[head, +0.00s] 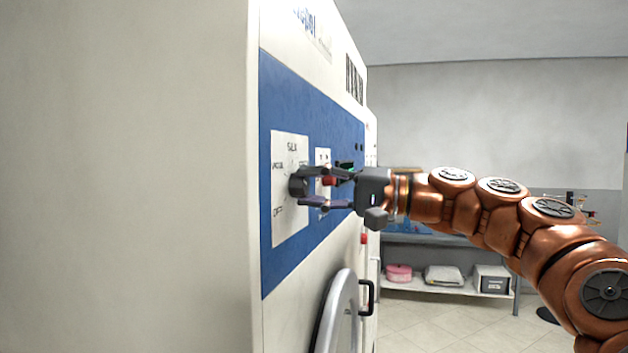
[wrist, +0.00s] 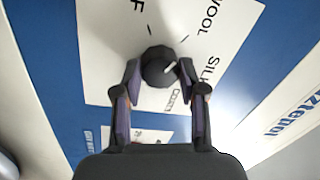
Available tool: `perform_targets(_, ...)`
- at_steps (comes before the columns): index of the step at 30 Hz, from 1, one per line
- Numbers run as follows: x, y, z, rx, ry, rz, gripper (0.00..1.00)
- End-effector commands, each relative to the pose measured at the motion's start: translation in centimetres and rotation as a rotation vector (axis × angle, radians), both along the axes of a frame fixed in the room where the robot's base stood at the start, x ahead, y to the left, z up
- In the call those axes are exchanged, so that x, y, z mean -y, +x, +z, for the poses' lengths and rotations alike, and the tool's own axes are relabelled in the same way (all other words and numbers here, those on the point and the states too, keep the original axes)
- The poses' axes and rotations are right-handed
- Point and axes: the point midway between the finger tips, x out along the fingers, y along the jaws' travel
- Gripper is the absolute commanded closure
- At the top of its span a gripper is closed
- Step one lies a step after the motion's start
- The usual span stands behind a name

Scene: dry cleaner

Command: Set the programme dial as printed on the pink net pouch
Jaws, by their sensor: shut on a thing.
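The programme dial (head: 298,185) is a dark round knob on a white label plate (head: 290,225) on the machine's blue panel. In the wrist view the dial (wrist: 153,60) sits between the two fingertips of my gripper (wrist: 160,76), which is shut on it. My gripper (head: 312,187) reaches it from the right in the head view. The white pointer mark points right and slightly up in the wrist view, roughly towards SILK. WOOL, a cut-off word ending in F and a partly hidden COTT... also show. A pink item (head: 398,273), possibly the pouch, lies on the shelf; no print is readable.
The white machine (head: 300,300) fills the left. Below the panel are its round door (head: 338,315) and a dark handle (head: 368,297). Folded cloth (head: 444,275) and a grey-white box (head: 491,279) share the low shelf. The tiled floor (head: 450,325) beside the machine is clear.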

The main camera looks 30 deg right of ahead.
Motion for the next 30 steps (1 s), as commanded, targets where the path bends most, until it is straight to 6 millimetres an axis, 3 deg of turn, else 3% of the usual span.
perform_targets(18,0.02,0.02,-0.02,-0.030,0.032,-0.001,0.94)
perform_targets(19,0.02,0.02,-0.02,-0.030,0.032,-0.001,0.57)
perform_targets(26,0.00,0.02,-0.02,-0.030,0.031,0.000,0.33)
perform_targets(30,-0.01,0.02,-0.03,-0.030,0.031,0.000,0.33)
